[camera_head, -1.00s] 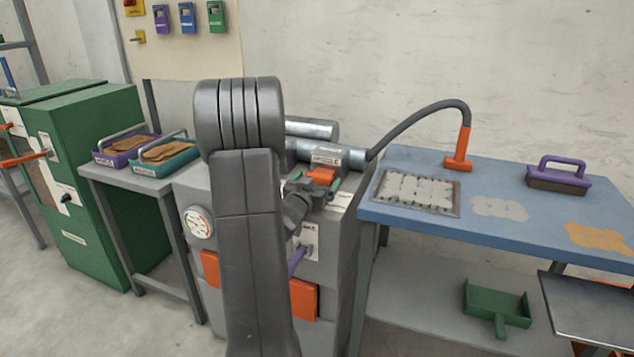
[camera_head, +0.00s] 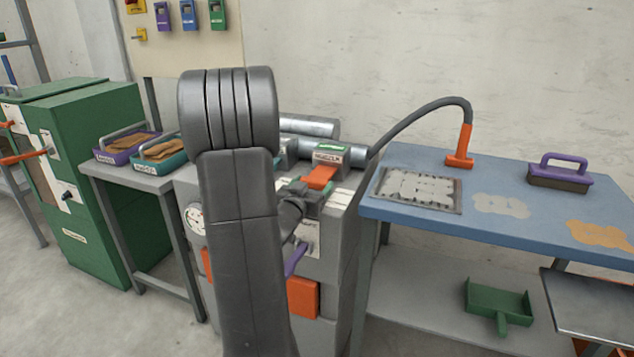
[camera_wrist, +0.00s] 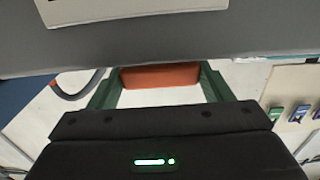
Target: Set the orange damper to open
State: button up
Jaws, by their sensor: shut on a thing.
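The orange damper handle (camera_head: 320,177) juts from a small labelled grey box (camera_head: 331,157) on the metal pipe, on top of the grey machine. A green patch shows on the box's upper face. My gripper (camera_head: 313,187) is at the handle's near end, its green fingers on either side. In the wrist view, the orange handle (camera_wrist: 160,76) spans the space between the fingertips of my gripper (camera_wrist: 161,84), which is shut on it. My arm hides part of the machine and the pipe's left part.
A purple lever (camera_head: 295,260) and an orange panel (camera_head: 302,297) are on the machine's front below my gripper. At right stands a blue table (camera_head: 520,225) with an orange-ended hose (camera_head: 460,150) and a purple-handled block (camera_head: 560,176). Trays stand at left.

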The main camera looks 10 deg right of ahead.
jog(key=shift+s+a, duration=0.35)
jog(key=shift+s, duration=0.1)
jog(key=shift+f, duration=0.1)
jog(key=o, duration=1.4)
jog(key=shift+s, duration=0.15)
jog(key=shift+a, duration=0.1)
jog(key=p+v, duration=0.1)
jog(key=v, duration=1.2)
jog(key=shift+s+a, duration=0.2)
jog(key=shift+s, duration=0.1)
